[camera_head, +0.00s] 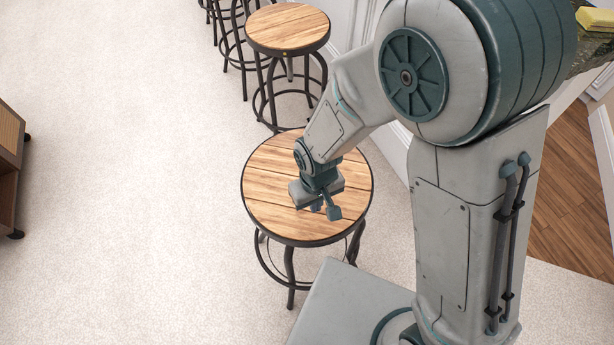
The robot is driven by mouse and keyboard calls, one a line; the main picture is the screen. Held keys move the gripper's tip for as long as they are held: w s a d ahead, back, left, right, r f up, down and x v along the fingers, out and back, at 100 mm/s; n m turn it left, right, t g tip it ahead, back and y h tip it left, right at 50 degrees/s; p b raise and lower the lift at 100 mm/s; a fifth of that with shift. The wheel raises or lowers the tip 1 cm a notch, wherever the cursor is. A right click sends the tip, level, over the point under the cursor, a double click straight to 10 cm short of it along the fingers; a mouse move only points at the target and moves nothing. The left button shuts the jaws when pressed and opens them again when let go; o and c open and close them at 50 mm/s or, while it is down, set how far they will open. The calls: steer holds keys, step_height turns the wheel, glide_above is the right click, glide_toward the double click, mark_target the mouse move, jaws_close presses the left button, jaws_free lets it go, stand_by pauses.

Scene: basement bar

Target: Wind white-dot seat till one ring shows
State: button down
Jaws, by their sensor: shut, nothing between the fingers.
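A round wooden stool seat (272,205) with a dark metal rim sits on black legs in the middle of the view. My gripper (325,209) is over this seat, a little right of its centre, pointing down. It is shut and holds nothing. I cannot tell whether its tips touch the wood. No white dot shows on the seat; my gripper and wrist cover part of the top. The stem under the seat and any rings on it are hidden from this high angle.
A second wooden stool (288,28) stands behind, with more dark stool legs (226,38) beyond it. A wheeled wooden cabinet (10,165) is at the left edge. The pale carpet on the left is clear.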

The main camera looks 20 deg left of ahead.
mark_target(315, 215)
steer(key=shift+f, duration=1.75)
